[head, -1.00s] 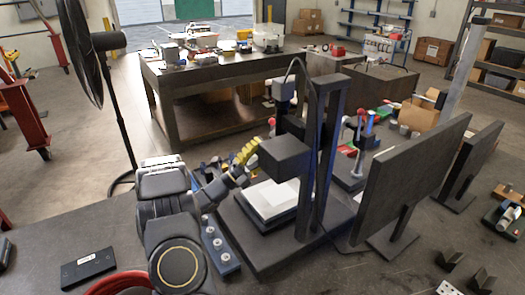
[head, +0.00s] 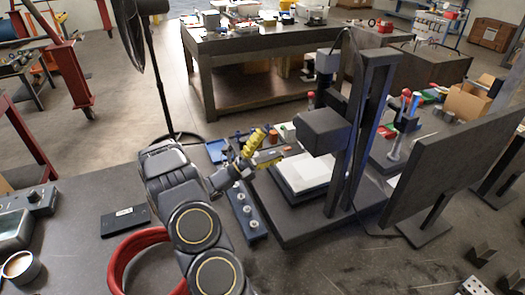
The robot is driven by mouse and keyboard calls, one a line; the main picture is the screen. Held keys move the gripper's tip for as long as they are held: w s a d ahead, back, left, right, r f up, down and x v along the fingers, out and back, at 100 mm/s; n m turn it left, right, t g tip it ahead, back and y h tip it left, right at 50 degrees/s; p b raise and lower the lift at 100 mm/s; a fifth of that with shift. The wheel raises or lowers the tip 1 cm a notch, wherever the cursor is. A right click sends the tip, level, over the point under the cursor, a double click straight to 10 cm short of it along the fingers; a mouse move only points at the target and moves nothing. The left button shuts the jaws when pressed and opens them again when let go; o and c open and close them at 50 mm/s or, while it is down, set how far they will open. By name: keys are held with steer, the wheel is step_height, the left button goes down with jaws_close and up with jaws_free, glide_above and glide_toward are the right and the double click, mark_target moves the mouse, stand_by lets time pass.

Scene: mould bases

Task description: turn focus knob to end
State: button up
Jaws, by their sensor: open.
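A dark measuring stand (head: 352,150) with a tall column and a boxy black head (head: 325,131) stands on the bench. A white plate (head: 303,170) lies on its base below the head. My gripper (head: 284,151), with yellow parts on it, is just left of the head and reaches toward its left side. It is open; its fingertips are small, and I cannot tell whether they touch anything. I cannot make out the focus knob; it may be hidden by the gripper or too small to see.
A dark control box (head: 246,211) with several pale round knobs lies left of the stand's base. A red ring (head: 117,262) and a flat black box (head: 125,221) lie on the bench to the left. A large dark monitor (head: 452,172) stands close on the right.

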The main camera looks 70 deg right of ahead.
steer(key=v, duration=0.3)
steer(key=shift+f, duration=0.1)
stand_by(0.5)
